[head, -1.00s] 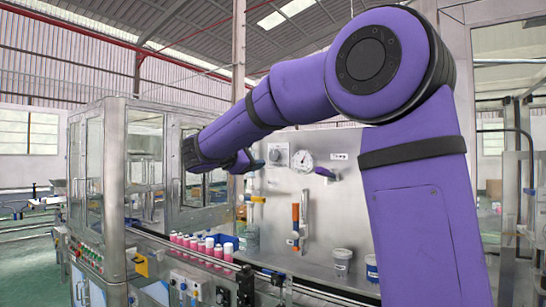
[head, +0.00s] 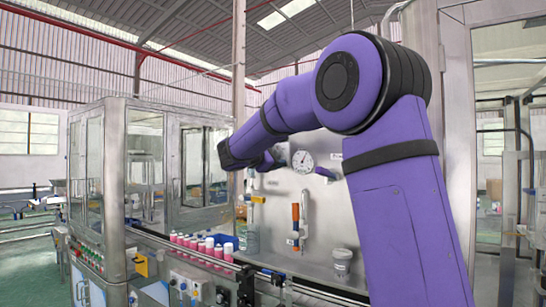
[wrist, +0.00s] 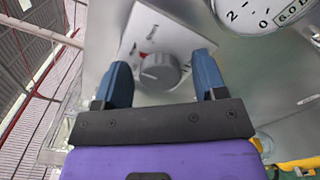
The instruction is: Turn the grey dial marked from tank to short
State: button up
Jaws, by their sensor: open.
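The grey dial (wrist: 160,71) is a round knob on a pale square plate (wrist: 150,38) with small dark lettering and a red mark to its left, fixed to the steel panel. The lettering is too small and tilted to read. In the wrist view my gripper (wrist: 162,72) is open, its two blue fingers to the left and right of the dial. I cannot tell whether either finger touches it. In the head view my gripper (head: 272,163) is at the panel and hides most of the dial plate.
A round pressure gauge (head: 303,161) sits just right of the dial; it also shows in the wrist view (wrist: 262,10). A glazed steel cabinet (head: 118,200) stands left.

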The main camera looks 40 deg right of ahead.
jog(key=c, duration=0.9)
jog(key=m, duration=0.8)
jog(key=shift+f+m, duration=0.15)
jog(key=shift+m, duration=0.45)
jog(key=o, duration=0.9)
